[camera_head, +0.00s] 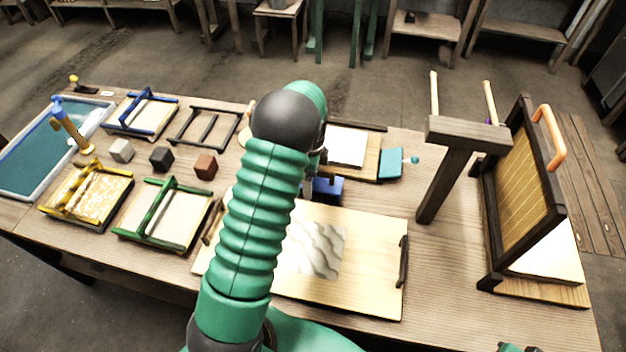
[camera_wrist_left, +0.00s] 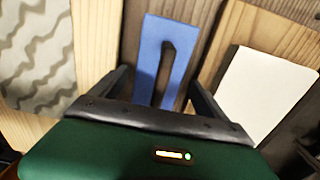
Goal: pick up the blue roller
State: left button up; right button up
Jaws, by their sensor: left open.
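A blue piece (camera_head: 328,189) lies on the table behind the large pale board, partly hidden by my left arm; I take it for the blue roller. In the left wrist view the blue piece (camera_wrist_left: 150,45) is a flat blue shape with a dark slot. My left gripper (camera_wrist_left: 158,80) is open, with its dark fingers on either side of the blue piece's near end. I cannot tell whether they touch it. In the head view my left gripper (camera_head: 312,183) is mostly hidden behind my green arm. My right gripper is not in view.
A pale board with a wavy grey sheet (camera_head: 315,250) lies in front. A white sheet (camera_head: 347,146) and a teal block (camera_head: 392,163) are behind right. A dark stand (camera_head: 450,165) and an upright framed mould (camera_head: 525,190) stand right. Several small frames and blocks are left.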

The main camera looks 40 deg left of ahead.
pick_arm(q)
jog(key=shift+a+f, duration=0.15)
jog(key=shift+f, duration=0.15)
jog(key=shift+s+d+r, duration=0.15)
jog(key=shift+d+r, duration=0.05)
jog(key=shift+d, duration=0.1)
jog(key=shift+c, duration=0.3)
jog(key=shift+d+r, duration=0.15)
jog(key=shift+d, duration=0.3)
jog(key=c, duration=0.9)
jog(key=shift+a, duration=0.4)
jog(key=c, duration=0.4)
